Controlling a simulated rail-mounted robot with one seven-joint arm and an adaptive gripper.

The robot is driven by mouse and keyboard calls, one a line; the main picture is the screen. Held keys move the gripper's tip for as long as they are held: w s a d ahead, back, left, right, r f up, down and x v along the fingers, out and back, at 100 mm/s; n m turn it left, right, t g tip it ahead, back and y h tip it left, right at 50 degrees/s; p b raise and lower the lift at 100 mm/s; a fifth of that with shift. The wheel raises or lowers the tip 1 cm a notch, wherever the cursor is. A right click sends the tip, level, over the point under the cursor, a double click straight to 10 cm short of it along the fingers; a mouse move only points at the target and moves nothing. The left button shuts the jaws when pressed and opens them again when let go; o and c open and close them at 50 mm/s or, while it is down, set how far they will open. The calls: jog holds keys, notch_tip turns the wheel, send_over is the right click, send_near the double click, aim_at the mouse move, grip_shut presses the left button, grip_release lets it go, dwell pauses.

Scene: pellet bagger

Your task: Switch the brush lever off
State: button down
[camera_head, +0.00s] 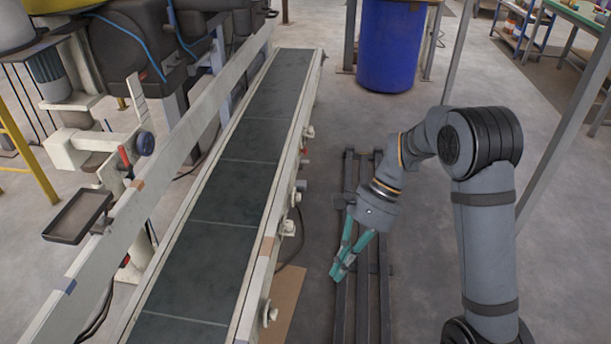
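No part in view is clearly marked as the brush lever. A small red-handled part (124,157) stands on the cream machine at the left, beside a dark blue round knob (145,143); I cannot tell if either is the lever, or its position. My gripper (338,272) has teal fingers pointing down and left, above the dark rails right of the conveyor. It touches neither the conveyor nor the red-handled part. The fingertips appear close together, but the angle hides any gap. No object shows between them.
A long conveyor (222,218) with a dark belt lies between my gripper and the cream machine. Knobs (268,313) stick out from its right side. A dark tray (78,216) is at the left. A blue barrel (390,45) stands behind; a green-topped table (585,15) is at the upper right.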

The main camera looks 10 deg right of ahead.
jog(key=w+d+f+t+h+b, duration=0.1)
jog(key=w+d+f+h+b, duration=0.1)
jog(key=w+d+f+b, duration=0.4)
jog(key=w+d+f+m+t+h+b, duration=0.1)
jog(key=w+d+f+t+h+b, duration=0.1)
jog(key=w+d+f+b, duration=0.5)
jog(key=w+d+f+h, duration=0.1)
jog(key=w+d+f, duration=0.3)
jog(key=d+f, duration=0.4)
jog(key=shift+d+f+m, duration=0.25)
jog(key=shift+f+m, duration=0.05)
jog(key=shift+f, duration=0.4)
